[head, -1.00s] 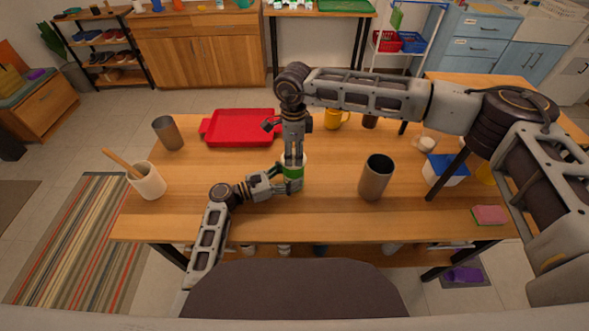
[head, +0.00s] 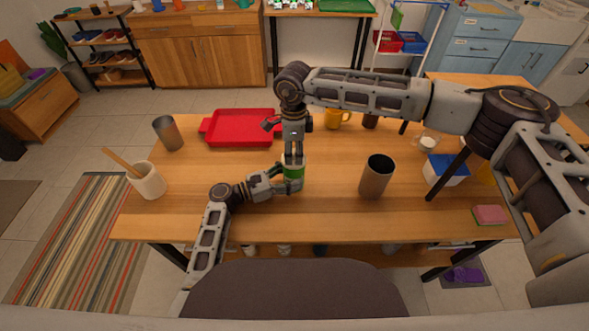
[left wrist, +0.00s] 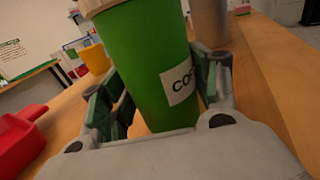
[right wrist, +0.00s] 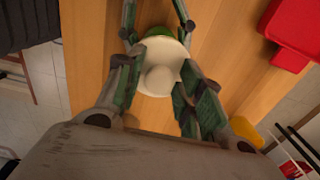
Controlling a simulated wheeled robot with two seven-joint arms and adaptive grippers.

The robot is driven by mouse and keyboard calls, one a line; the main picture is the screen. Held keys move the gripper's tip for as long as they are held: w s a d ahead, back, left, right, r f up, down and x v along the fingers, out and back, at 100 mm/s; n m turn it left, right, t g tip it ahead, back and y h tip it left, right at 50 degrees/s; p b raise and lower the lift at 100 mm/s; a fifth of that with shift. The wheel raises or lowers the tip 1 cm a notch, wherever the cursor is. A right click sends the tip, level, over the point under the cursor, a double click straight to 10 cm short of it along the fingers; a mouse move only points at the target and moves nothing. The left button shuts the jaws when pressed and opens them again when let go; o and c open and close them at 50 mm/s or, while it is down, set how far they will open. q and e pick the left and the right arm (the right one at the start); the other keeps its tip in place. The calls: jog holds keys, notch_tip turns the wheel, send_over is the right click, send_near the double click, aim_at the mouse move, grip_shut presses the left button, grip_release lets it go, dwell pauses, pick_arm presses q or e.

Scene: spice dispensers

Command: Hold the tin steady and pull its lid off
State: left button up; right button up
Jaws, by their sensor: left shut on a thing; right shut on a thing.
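The green tin (head: 294,173) stands near the middle of the table, with a white label showing in the left wrist view (left wrist: 150,75). My left gripper (head: 291,186) is shut around its side from the left. The pale lid (right wrist: 158,66) has a round knob and sits at the tin's top; its edge also shows in the left wrist view (left wrist: 97,5). My right gripper (head: 294,157) points down from above and is shut on the lid. Green of the tin shows past the lid's far edge in the right wrist view. I cannot tell whether a gap lies between lid and tin.
A red tray (head: 240,128) lies behind. A metal tumbler (head: 376,177) stands to the right and another (head: 168,133) at the back left. A cup with a wooden spoon (head: 147,181) stands left. A yellow mug (head: 337,119) stands behind. The front table strip is clear.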

aim_at(294, 151)
pick_arm(q)
jog(key=shift+s+d+r, duration=0.1)
pick_arm(e)
jog(key=shift+d+f, duration=0.1)
jog(key=shift+f, duration=0.1)
jog(key=c, duration=0.3)
jog(key=shift+r, duration=0.15)
jog(key=shift+r, duration=0.15)
jog(key=shift+r, duration=0.15)
jog(key=shift+r, duration=3.5)
pick_arm(q)
jog(key=o, duration=1)
jog(key=shift+a, duration=0.2)
